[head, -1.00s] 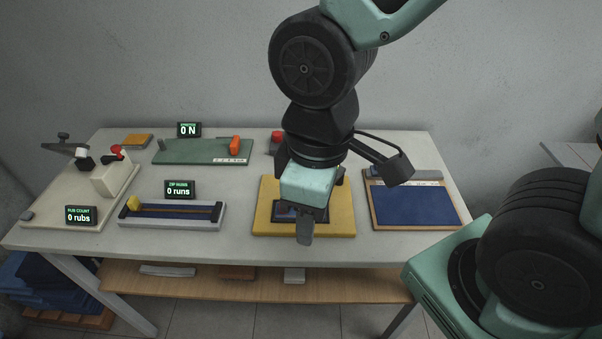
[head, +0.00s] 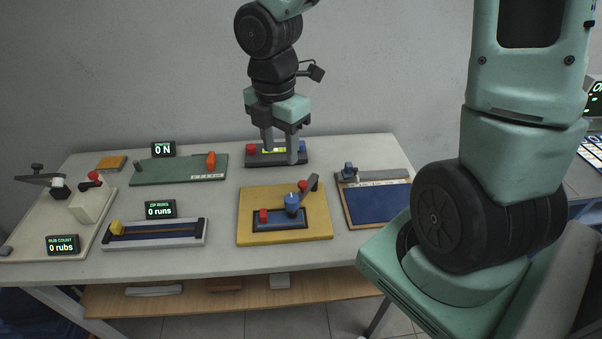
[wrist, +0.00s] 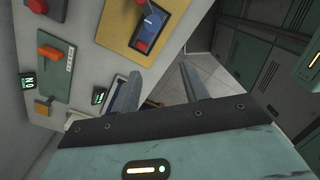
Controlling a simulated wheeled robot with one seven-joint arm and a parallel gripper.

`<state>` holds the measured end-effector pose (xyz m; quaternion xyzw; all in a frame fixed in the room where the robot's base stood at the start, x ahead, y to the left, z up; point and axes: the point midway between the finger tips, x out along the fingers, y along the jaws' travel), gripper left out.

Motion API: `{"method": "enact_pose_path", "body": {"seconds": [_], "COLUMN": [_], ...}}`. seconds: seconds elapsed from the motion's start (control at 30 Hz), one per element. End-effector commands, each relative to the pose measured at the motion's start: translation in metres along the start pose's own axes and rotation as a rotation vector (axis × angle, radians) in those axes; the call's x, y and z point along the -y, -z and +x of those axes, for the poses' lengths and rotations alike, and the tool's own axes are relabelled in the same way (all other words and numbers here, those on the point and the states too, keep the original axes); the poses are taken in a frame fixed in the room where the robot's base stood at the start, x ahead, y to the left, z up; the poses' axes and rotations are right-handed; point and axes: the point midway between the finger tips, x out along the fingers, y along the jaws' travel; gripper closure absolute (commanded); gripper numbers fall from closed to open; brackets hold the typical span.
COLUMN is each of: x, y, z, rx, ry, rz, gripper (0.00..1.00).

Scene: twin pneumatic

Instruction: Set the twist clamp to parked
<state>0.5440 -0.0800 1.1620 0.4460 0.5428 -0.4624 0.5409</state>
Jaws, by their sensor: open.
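The board also shows at the top of the wrist view (wrist: 113,33). My gripper (head: 280,155) is open and apart from the clamp, behind the board in the head view. Its fingers overlap a dark bar with red and blue ends. I see nothing between the fingers in the wrist view (wrist: 158,78).
The dark bar (head: 262,161) has a glowing yellow-green strip. A green board with an orange block (head: 211,160) and a zip rig (head: 155,233) are to the left. A blue panel (head: 378,204) is right of the yellow board. The white table (head: 220,260) is clear in front.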

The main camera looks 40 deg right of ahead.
Motion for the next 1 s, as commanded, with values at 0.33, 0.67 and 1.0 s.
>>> {"method": "enact_pose_path", "body": {"seconds": [0.33, 0.67, 1.0], "x": [-0.016, -0.017, -0.018], "y": [-0.084, -0.086, -0.085], "z": [-0.009, 0.029, 0.101], "rx": [-0.010, -0.013, -0.011], "ry": [-0.020, -0.019, -0.018], "rz": [-0.360, -0.390, -0.389], "gripper": [0.55, 0.55, 0.55]}}
